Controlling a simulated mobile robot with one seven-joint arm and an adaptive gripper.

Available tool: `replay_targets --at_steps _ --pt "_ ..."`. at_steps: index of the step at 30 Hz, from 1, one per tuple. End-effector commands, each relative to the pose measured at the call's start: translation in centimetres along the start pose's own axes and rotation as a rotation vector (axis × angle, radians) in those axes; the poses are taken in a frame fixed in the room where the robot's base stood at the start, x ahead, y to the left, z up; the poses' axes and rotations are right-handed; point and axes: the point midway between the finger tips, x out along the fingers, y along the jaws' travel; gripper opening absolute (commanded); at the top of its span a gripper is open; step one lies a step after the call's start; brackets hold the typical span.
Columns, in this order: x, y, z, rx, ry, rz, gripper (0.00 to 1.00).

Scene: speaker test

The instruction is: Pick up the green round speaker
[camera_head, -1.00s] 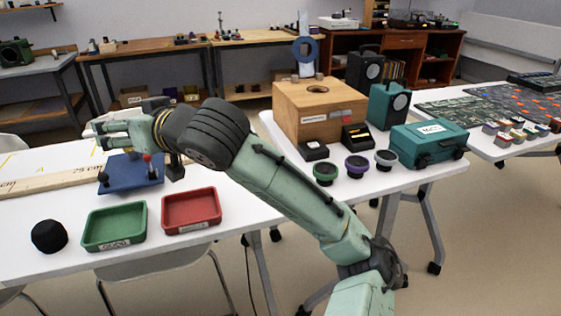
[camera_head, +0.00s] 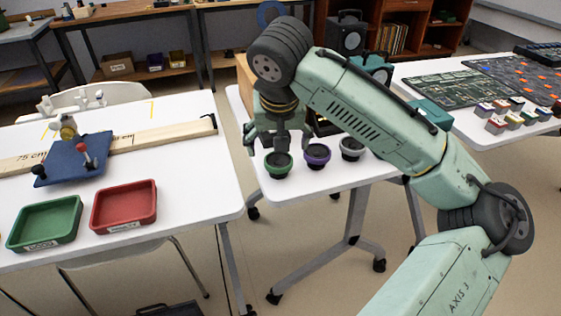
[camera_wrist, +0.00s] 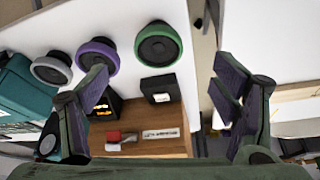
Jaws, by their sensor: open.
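The green round speaker (camera_head: 278,164) sits on the white table near its front left corner, at the left end of a row of round speakers. It also shows in the wrist view (camera_wrist: 158,45), at the top middle, a green ring around a dark cone. My gripper (camera_head: 279,140) is just above and behind it in the head view. In the wrist view, my gripper (camera_wrist: 165,92) has its two fingers wide apart with nothing between them; the speaker lies beyond the fingertips. I cannot tell the exact gap.
A purple speaker (camera_head: 316,156) and a grey speaker (camera_head: 352,148) stand to its right. Behind are a small black box (camera_wrist: 160,88) and a wooden box (camera_wrist: 150,143). The green tray (camera_head: 45,223) and red tray (camera_head: 124,206) are on the left table, across a gap.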

Motion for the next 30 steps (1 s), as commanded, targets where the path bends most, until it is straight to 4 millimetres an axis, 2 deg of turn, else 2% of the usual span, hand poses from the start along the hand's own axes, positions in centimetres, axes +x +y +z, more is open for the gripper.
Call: replay_targets --at_steps 6,14,21,25,30 --pt "3.5 0.1 0.1 0.001 -0.004 0.0 0.81" --pt "5.6 0.1 0.0 0.0 -0.001 0.0 0.81" --pt "9.2 0.3 0.1 -0.001 -0.002 -0.001 0.81" --pt "10.2 0.3 0.1 -0.001 0.0 -0.002 0.81" --pt "10.4 0.3 0.0 -0.001 0.001 -0.002 0.81"
